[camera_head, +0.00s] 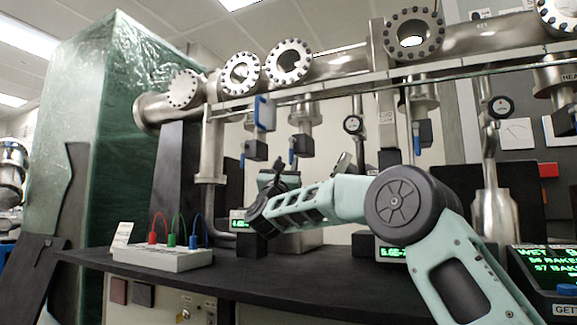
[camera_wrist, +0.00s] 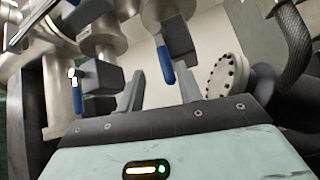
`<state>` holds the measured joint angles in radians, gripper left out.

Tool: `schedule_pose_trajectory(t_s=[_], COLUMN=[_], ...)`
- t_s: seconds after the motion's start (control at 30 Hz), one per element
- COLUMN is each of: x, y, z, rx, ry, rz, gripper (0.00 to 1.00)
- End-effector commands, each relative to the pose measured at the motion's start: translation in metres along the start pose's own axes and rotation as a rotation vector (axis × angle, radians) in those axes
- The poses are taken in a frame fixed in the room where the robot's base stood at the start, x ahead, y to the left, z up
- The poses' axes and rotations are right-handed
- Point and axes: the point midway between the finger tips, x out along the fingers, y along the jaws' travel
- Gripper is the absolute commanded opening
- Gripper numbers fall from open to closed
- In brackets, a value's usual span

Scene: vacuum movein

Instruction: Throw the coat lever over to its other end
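Several blue-handled valve levers hang from the steel pipework; no readable label tells me which is the coat lever. In the wrist view a blue lever (camera_wrist: 165,65) hangs down from a grey valve body, beyond and between my fingertips, with no clear contact. Another blue lever (camera_wrist: 77,98) is to its left. My gripper (camera_wrist: 158,88) is open and empty. In the head view my forearm largely hides it below the pipework.
A white box (camera_head: 165,259) with red, green and blue leads stands on the black bench (camera_head: 290,279). Green displays (camera_head: 392,253) sit at the back of the bench. A plastic-wrapped green cabinet (camera_head: 100,130) is at the left. A round bolted flange (camera_wrist: 227,75) is right of my fingers.

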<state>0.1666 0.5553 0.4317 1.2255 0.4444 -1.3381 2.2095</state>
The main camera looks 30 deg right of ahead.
Motion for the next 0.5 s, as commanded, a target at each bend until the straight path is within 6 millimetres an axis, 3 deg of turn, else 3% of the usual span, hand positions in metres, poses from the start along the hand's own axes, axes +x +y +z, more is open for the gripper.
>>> schedule_pose_trajectory(t_s=[0.3, 0.5], x=[-0.002, -0.028], y=[-0.002, -0.002], z=[0.000, -0.001], rx=[-0.003, -0.005], ry=[-0.001, 0.001], rz=[-0.006, -0.003], gripper=[0.35, 0.35])
